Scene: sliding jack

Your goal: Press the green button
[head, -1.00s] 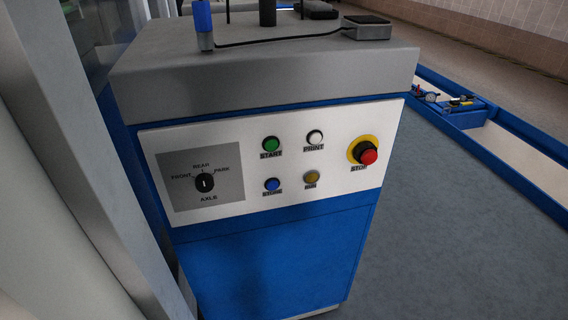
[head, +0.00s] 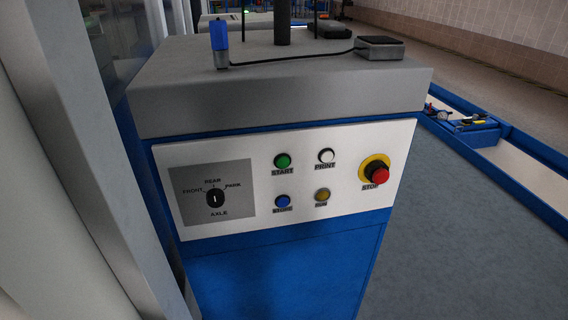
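The green button (head: 283,160) sits on the white control panel (head: 340,203) of a blue and grey cabinet, with the label START under it. It is in the upper row, left of the white PRINT button (head: 326,156) and above the blue STORE button (head: 283,201). A yellow button (head: 322,195) is at its lower right. Neither of my grippers shows in the head view, and nothing covers the green button.
A red STOP button (head: 379,173) on a yellow ring is at the panel's right. A rotary AXLE switch (head: 215,198) is at its left. A grey pillar (head: 100,130) stands close on the left. Grey floor (head: 470,230) lies open to the right, beside a blue-edged pit.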

